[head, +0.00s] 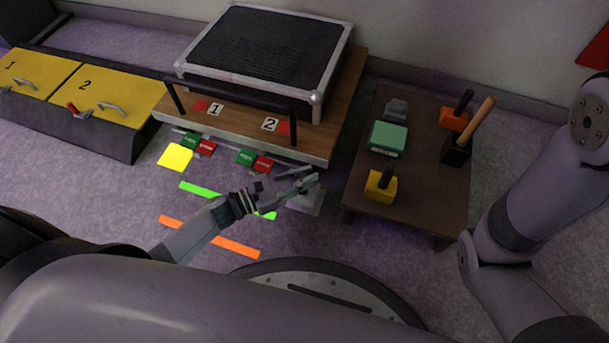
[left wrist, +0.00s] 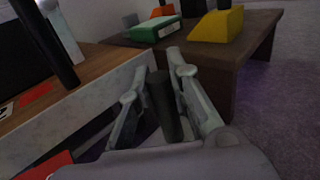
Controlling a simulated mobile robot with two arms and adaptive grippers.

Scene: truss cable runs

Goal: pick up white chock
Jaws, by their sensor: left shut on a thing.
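My left gripper (head: 305,184) is shut on the dark upright handle (left wrist: 165,106) of the white chock, which shows between the two fingers in the left wrist view. The pale chock body (head: 313,204) shows just below the fingers in the head view, partly covered by them. It is beside the right front corner of the wooden platform and left of the dark table. I cannot tell whether it touches the floor. My right gripper is out of view.
The dark table (head: 415,188) holds a yellow chock (head: 380,187), a green block (head: 388,138), a grey piece (head: 396,110), an orange chock (head: 454,119) and a dark holder with a wooden handle. The wooden platform (head: 345,90) carries a black case. Coloured strips lie on the floor.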

